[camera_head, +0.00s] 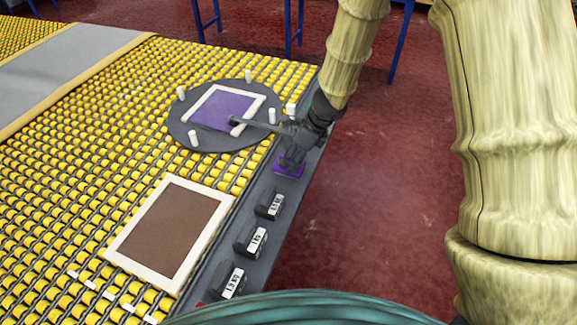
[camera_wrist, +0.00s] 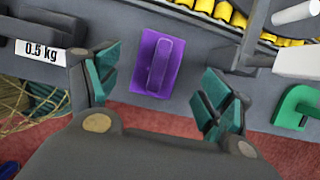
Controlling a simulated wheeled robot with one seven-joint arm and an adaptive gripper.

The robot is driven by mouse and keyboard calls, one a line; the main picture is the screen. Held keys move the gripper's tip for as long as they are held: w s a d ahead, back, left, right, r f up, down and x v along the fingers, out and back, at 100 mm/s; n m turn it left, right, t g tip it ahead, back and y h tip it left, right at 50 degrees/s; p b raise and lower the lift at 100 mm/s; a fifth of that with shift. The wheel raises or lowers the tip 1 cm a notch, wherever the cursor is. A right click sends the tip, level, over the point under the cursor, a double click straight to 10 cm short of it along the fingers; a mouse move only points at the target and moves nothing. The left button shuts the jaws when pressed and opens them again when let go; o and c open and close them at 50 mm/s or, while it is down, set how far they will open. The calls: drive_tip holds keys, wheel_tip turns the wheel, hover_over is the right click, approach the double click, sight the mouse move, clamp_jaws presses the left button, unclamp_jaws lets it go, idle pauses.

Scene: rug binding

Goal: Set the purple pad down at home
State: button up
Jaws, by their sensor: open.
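The purple pad (camera_wrist: 170,82), a flat purple block with a raised grip bar, lies on the grey ledge (camera_wrist: 125,20) in the wrist view. In the head view the purple pad (camera_head: 290,170) shows on the ledge beside the round table, partly covered by my gripper (camera_head: 291,157). In the wrist view my gripper (camera_wrist: 159,75) is open, with teal finger pads apart on the left and right of the pad. Neither finger visibly touches it. No separate home marking shows; the pad hides the ledge beneath it.
Several dark weights (camera_head: 257,238) with white labels line the ledge. A round grey table (camera_head: 180,134) holds a purple rug (camera_head: 222,108) in a pale frame with white pegs. A green piece (camera_wrist: 301,105) lies right of my gripper. A brown framed rug (camera_head: 165,232) lies on yellow rollers.

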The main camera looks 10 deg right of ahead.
sight(289, 164)
drive_tip(key=shift+x, duration=2.4)
drive_tip(key=shift+s, duration=0.1)
drive_tip(key=shift+c, duration=0.4)
drive_tip(key=c, duration=1.2)
drive_tip(key=shift+r, duration=1.75)
drive_tip(key=s+r+b, duration=0.1)
drive_tip(key=s+b, duration=0.8)
drive_tip(key=s, duration=0.7)
drive_tip(key=shift+d+r, duration=0.2)
drive_tip(key=shift+d, duration=0.05)
